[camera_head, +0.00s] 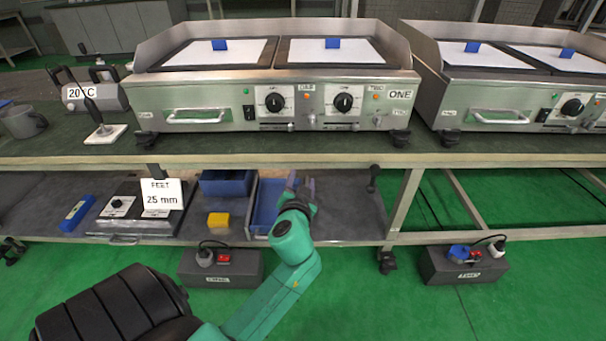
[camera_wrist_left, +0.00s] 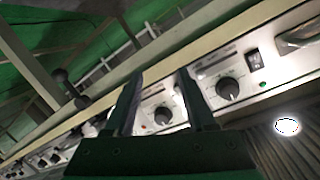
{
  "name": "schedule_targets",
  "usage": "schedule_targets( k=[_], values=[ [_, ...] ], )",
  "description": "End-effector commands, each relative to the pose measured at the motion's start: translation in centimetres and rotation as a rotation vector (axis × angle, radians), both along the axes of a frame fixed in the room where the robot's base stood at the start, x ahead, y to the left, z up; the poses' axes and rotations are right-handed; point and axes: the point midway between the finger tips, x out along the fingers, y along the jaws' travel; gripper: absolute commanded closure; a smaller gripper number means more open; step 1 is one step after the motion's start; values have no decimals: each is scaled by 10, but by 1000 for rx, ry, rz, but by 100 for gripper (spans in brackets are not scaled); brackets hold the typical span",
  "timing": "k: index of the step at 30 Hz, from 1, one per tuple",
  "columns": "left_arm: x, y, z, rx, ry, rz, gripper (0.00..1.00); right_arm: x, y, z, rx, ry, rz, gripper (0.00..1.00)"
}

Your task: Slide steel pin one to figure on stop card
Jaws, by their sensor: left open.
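A white card (camera_head: 161,194) reading "FEET 25 mm" stands on the lower shelf; no card is visibly labelled as a stop card. The steel griddle marked ONE (camera_head: 230,118) has two black knobs (camera_head: 274,102) (camera_head: 343,102), each above a thin dark slot with small marks. Any steel pin there is too small to make out. My left gripper (camera_head: 300,186) is open and empty, below the bench edge in front of the shelf. In the left wrist view its fingers (camera_wrist_left: 158,98) are spread, with a knob (camera_wrist_left: 163,116) seen beyond the gap. My right gripper is out of view.
The bench edge (camera_head: 230,158) overhangs the shelf. A blue bin (camera_head: 265,205), a yellow block (camera_head: 218,219) and a small dark appliance (camera_head: 125,222) are on the shelf. A second griddle (camera_head: 480,98) stands right. Dark boxes (camera_head: 222,268) (camera_head: 465,267) sit on the green floor.

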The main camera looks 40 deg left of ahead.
Motion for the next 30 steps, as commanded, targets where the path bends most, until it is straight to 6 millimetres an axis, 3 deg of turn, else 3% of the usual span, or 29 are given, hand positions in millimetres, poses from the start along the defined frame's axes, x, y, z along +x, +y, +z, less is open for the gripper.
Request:
schedule_targets(
  k=[1,4,7,11,21,25,30],
  values=[
    [-8,6,6,18,-87,39,44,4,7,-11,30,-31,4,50],
    [-23,13,47,39,-199,95,44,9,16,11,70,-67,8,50],
    [-24,18,63,45,-230,110,44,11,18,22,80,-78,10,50],
    [-6,31,67,48,-229,109,44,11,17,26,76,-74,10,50],
    [65,86,64,48,-227,108,44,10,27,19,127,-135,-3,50],
    [82,98,63,46,-225,107,44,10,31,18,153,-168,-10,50],
    [89,103,63,43,-223,106,44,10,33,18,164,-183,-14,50]
  ],
)
